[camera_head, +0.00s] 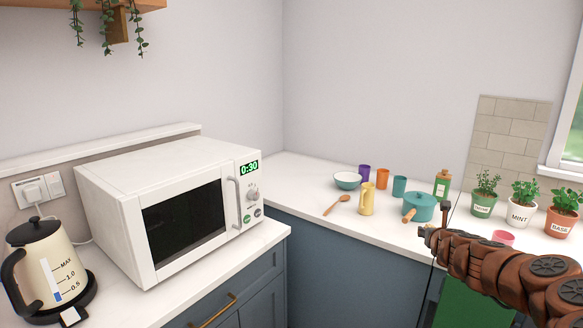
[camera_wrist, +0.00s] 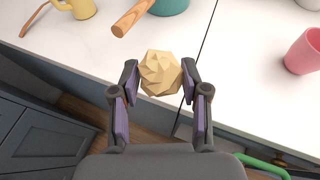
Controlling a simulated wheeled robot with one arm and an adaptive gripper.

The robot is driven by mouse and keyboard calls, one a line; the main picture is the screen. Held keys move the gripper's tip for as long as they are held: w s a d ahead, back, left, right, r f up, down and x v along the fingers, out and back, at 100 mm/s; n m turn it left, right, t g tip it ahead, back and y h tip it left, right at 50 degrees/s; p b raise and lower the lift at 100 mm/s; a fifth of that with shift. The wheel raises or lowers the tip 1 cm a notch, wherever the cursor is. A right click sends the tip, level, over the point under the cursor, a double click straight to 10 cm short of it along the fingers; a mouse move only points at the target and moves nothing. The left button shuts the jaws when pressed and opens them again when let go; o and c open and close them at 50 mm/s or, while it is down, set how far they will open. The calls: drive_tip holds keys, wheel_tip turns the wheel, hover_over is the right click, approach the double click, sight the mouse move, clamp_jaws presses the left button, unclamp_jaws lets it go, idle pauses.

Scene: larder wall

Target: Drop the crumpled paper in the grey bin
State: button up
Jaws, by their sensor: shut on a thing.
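The crumpled paper (camera_wrist: 161,74) is a tan, faceted ball held between the two fingertips of my gripper (camera_wrist: 160,84) in the wrist view. The fingers touch it on both sides, and it is over the counter's front edge. In the head view my gripper (camera_head: 432,236) is at the right, in front of the counter, near the teal pot. The paper cannot be made out there. No grey bin shows in either view.
The white counter (camera_head: 310,178) holds a teal pot (camera_head: 420,205), a yellow jug (camera_head: 367,200), a wooden spoon (camera_head: 338,204), several cups, a pink cup (camera_wrist: 304,52) and potted herbs (camera_head: 520,210). A microwave (camera_head: 180,215) and kettle (camera_head: 45,262) stand left.

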drive_tip(key=s+a+r, duration=0.2)
drive_tip(key=s+a, duration=0.1)
drive_tip(key=a, duration=0.5)
drive_tip(key=s+a+r+p, duration=0.1)
drive_tip(key=s+a, duration=0.3)
drive_tip(key=a, duration=0.4)
drive_tip(key=s+a+r, duration=0.3)
drive_tip(key=s+a, duration=0.1)
drive_tip(key=a, duration=0.4)
drive_tip(key=shift+s+m+h, duration=0.25)
drive_tip(key=shift+m+h, duration=0.05)
drive_tip(key=shift+h, duration=0.1)
